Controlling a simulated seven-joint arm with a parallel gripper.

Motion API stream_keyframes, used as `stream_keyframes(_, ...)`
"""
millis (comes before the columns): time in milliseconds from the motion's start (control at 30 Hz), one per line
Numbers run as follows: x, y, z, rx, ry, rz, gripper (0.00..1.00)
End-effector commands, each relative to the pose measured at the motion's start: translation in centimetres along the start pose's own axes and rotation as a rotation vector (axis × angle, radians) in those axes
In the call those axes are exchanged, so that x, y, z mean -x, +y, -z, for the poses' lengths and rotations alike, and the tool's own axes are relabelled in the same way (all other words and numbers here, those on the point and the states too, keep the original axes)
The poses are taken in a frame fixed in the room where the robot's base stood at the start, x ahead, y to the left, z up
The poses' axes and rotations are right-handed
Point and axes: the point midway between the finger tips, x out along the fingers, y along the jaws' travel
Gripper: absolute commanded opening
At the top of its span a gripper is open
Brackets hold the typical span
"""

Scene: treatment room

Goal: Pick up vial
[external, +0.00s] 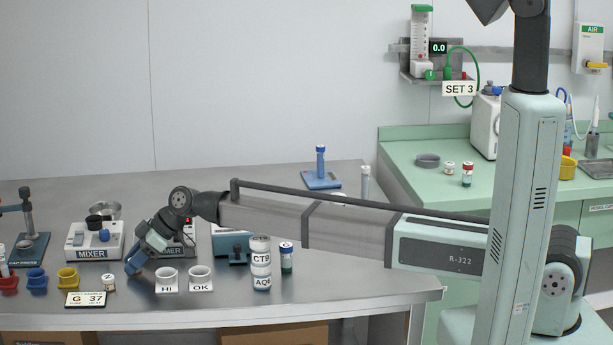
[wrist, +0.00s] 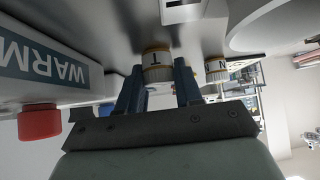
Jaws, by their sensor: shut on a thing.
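In the wrist view, a small vial (wrist: 157,58) with a yellowish-rimmed, lettered white top sits between the two blue fingers of my gripper (wrist: 157,80). The fingers are shut on it, one on each side. In the external view, my gripper (external: 135,268) reaches down at the front left of the steel table, and the held vial is hidden there. A second small vial (wrist: 217,70) shows just right of the fingers in the wrist view. A small white-topped vial (external: 108,282) stands left of my gripper in the external view.
White cups marked HI (external: 167,281) and OK (external: 200,279) stand close right of my gripper. The mixer (external: 95,243) is behind left. The warmer (wrist: 50,70) with its red knob (wrist: 40,122) is close. Blue (external: 36,281) and yellow (external: 68,278) cups stand left, stacked canisters (external: 261,264) right.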

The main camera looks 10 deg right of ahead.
Motion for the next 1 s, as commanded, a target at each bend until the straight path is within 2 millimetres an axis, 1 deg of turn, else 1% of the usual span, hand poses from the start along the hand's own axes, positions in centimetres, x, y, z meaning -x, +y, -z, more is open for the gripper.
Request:
stream_keyframes(33, 0.0, 0.0, 0.0, 0.0, 0.0, 0.0, 0.1)
stream_keyframes(100, 0.0, 0.0, 0.0, 0.0, 0.0, 0.0, 0.06)
stream_keyframes(300, 0.1, 0.0, 0.1, 0.0, 0.0, 0.0, 0.06)
stream_keyframes(433, 0.6, 0.0, 0.6, 0.001, 0.001, 0.0, 0.06)
stream_keyframes(567, 1.9, 0.0, 1.9, 0.002, 0.002, -0.002, 0.06)
stream_keyframes(800, 4.8, 0.0, 4.9, 0.002, 0.002, -0.001, 0.06)
stream_keyframes(1000, 6.5, 0.0, 6.5, 0.0, 0.001, 0.0, 0.05)
